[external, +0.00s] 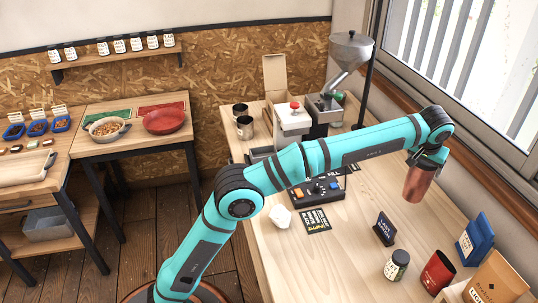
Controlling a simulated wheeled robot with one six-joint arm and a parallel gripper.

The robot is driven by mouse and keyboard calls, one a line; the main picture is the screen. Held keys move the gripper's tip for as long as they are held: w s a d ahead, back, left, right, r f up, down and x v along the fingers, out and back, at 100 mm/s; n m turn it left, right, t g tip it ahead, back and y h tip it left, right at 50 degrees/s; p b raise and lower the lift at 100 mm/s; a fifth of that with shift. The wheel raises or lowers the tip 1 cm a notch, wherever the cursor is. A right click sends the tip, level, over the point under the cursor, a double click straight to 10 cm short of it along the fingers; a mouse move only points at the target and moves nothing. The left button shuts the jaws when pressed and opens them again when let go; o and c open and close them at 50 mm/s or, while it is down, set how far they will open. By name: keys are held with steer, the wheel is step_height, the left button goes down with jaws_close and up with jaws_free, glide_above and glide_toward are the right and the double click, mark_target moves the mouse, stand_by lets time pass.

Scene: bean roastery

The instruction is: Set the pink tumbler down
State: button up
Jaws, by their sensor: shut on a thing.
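The pink tumbler (417,183) is a copper-pink cylinder at the right of the external view, tilted a little. My gripper (428,157) is shut on its upper part, and the arm reaches across the bench from the lower left. The tumbler appears held above the light wooden bench (345,261), near its window side. Its exact height above the wood is hard to tell.
Bare wood lies between.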

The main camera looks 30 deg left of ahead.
steer(key=s+a+n, duration=0.1)
steer(key=s+a, duration=0.2)
steer(key=a, duration=1)
step_height(320, 180, down, 10)
steer(key=shift+s+a+f, duration=0.2)
steer(key=shift+s, duration=0.05)
steer(key=shift+f, duration=0.15)
steer(key=o, duration=1.5)
steer(key=shift+c, duration=0.2)
steer(key=d+v, duration=0.1)
steer(key=v, duration=1.1)
steer(key=shift+a, duration=0.25)
